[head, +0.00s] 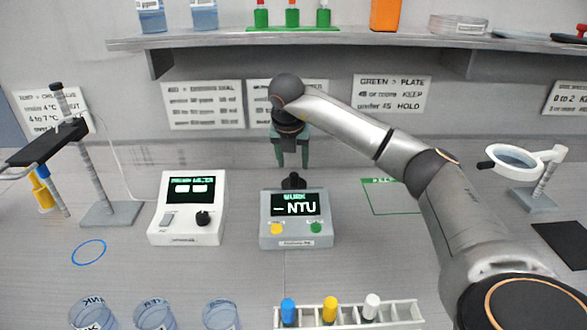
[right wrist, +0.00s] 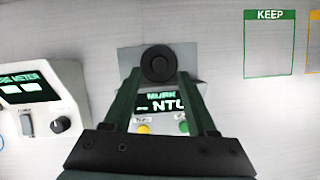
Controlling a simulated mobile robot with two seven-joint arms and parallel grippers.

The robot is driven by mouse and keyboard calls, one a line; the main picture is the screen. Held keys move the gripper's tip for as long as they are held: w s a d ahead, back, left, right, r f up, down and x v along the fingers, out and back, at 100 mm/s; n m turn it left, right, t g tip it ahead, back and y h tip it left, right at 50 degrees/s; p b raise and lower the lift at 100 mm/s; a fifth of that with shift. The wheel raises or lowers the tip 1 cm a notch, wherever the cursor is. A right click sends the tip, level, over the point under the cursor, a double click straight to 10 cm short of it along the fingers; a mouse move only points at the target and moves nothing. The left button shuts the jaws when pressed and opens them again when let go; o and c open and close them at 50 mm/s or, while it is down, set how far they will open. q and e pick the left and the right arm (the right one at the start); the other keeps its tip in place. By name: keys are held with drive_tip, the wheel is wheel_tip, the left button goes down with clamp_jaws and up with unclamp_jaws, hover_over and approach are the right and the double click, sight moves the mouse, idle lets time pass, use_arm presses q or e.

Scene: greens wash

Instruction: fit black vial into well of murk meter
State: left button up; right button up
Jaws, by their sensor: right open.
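The murk meter (head: 291,236) is a grey box with a dark screen reading "MURK – NTU" and a yellow and a green button. The black vial's round cap (head: 293,181) stands up at the back of the meter, where the well is. In the right wrist view the black cap (right wrist: 158,63) looks upright and seated on the grey top; its lower part is hidden. My right gripper (head: 292,160) is open above the cap, and in the right wrist view its fingers (right wrist: 158,85) lie to either side of it, apart from it. My left gripper is out of view.
A white meter (head: 187,208) stands left of the murk meter. A white rack (head: 400,313) with blue, yellow and white capped vials is in front. Several clear cups stand at the front left. A green outlined area (head: 393,197) on the right is clear. A shelf (head: 350,40) runs behind.

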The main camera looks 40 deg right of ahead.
drive_tip(key=v, duration=0.8)
drive_tip(key=shift+s, duration=0.1)
